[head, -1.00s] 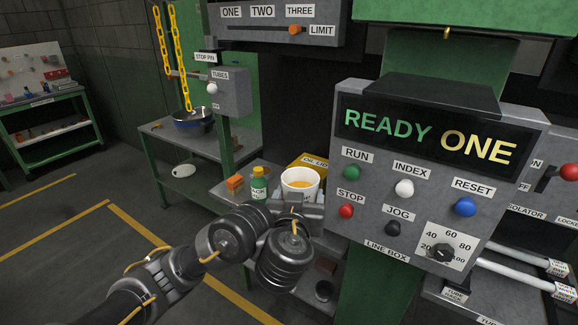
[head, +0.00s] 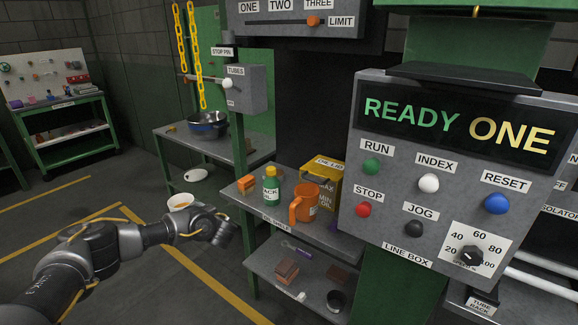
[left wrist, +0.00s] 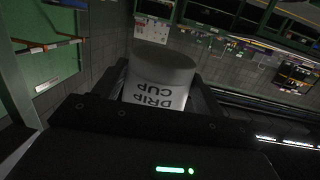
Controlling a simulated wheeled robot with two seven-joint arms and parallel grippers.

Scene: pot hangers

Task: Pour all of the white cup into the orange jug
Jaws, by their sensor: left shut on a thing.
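The white cup (head: 180,203) is in my left gripper (head: 186,214), over the open floor left of the oil shelf. It looks upright and an orange-tan content shows inside its rim. In the left wrist view the cup (left wrist: 158,95), labelled DRIP CUP, sits between the two fingers. The orange jug (head: 309,200) stands upright on the oil shelf, its handle toward the left. The cup is well apart from the jug. The inside of the jug is hard to make out. My right gripper is not in view.
The grey line box (head: 450,180) juts out on the right. The floor at left is clear.

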